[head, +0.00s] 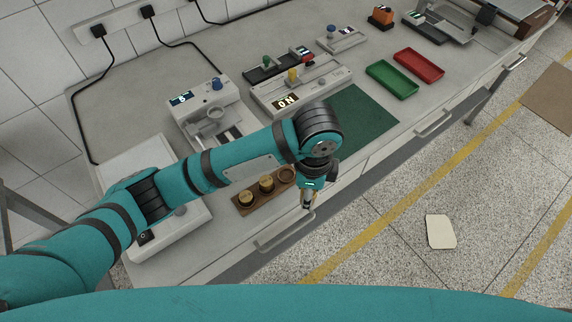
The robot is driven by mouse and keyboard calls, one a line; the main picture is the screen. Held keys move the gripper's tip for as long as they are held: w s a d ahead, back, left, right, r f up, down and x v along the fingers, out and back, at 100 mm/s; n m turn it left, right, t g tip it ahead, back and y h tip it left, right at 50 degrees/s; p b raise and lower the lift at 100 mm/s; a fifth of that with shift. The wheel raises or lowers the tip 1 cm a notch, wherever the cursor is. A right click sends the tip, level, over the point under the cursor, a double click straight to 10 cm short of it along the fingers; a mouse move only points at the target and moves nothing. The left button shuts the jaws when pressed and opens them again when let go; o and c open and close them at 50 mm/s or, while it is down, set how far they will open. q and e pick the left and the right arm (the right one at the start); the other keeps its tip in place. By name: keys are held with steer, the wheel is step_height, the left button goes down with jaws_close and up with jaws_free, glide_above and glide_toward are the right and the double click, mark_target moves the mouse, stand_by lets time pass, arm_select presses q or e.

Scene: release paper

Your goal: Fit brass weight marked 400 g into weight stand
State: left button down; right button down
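The weight stand (257,206) is a brown wooden block near the front edge of the bench, below my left forearm. Two brass weights with dark tops stand in it, one at the left (246,199) and one in the middle (266,184). The right-hand place (287,174) shows a round recess that looks empty. No marking is readable on the weights. My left gripper (307,204) points down just right of the stand, by the bench's front edge. Its fingertips are small and dark, so their opening and any held weight cannot be made out. My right gripper is out of view.
A dark green mat (362,125) lies right of the arm. Grey devices (205,108) and (300,92) stand behind it. Green (392,79) and red (419,66) trays sit farther right. A pale flat piece (440,231) lies on the floor.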

arm_select(q)
steer(key=w+a, duration=0.1)
steer(key=w, duration=0.1)
steer(key=w+a+p, duration=0.1)
steer(key=w, duration=0.2)
steer(key=w+a, duration=0.2)
steer(key=w, duration=0.1)
steer(key=shift+w+a+f+p, duration=0.1)
steer(key=shift+w+f+p, duration=0.1)
steer(key=shift+f+p, duration=0.15)
steer(key=f, duration=0.1)
steer(key=f+p, duration=0.1)
steer(key=w+f, duration=0.1)
steer(key=shift+a+f, duration=0.15)
steer(key=shift+a, duration=0.15)
steer(key=shift+f, duration=0.2)
steer(key=c, duration=1)
jaws_free()
steer(key=shift+f, duration=0.15)
steer(key=shift+o, duration=0.3)
step_height(320, 180, up, 12)
steer(key=b, duration=0.1)
steer(key=shift+s, duration=0.1)
